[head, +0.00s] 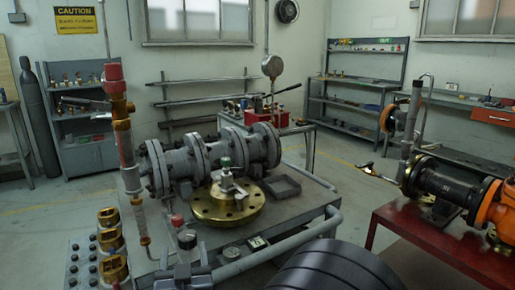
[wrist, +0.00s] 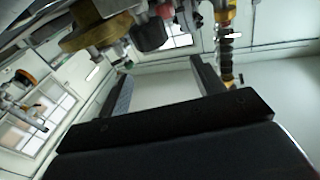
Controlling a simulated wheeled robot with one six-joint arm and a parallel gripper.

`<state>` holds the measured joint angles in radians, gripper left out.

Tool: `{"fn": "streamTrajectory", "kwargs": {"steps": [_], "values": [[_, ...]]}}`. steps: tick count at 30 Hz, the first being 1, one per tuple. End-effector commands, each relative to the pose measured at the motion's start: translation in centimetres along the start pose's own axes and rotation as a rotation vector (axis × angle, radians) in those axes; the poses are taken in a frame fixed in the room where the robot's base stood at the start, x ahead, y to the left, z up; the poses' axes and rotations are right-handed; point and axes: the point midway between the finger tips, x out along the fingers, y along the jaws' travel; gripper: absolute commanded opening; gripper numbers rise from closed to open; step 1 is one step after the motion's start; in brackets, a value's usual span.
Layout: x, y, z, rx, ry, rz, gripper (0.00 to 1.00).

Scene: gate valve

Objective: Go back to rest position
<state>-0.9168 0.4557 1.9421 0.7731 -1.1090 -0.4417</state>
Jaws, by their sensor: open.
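My gripper (wrist: 160,66) shows in the wrist view with its two dark fingers spread apart. Nothing is held between them; behind the gap are pale wall and window. The flanged grey valve assembly (head: 210,160) lies on a cart in the middle of the head view. A brass flange (head: 228,205) with a small fitting on top sits in front of it. In the tilted wrist view, a brass disc (wrist: 100,32) and other fittings hang into the top edge, beyond my fingers. I cannot make out my gripper clearly in the head view.
The cart (head: 305,210) has a rounded front rail and carries a small black tray (head: 281,187). A red table (head: 440,236) with an orange and black valve (head: 450,190) stands at the right. A vertical pipe with a red top (head: 122,130) rises at the left. Floor shows between cart and red table.

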Motion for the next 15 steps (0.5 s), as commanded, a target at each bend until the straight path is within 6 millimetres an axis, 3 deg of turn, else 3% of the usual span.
{"fn": "streamTrajectory", "kwargs": {"steps": [15], "values": [[-2.2,-1.4,2.0,-0.056,-0.086,0.173,0.64]]}}
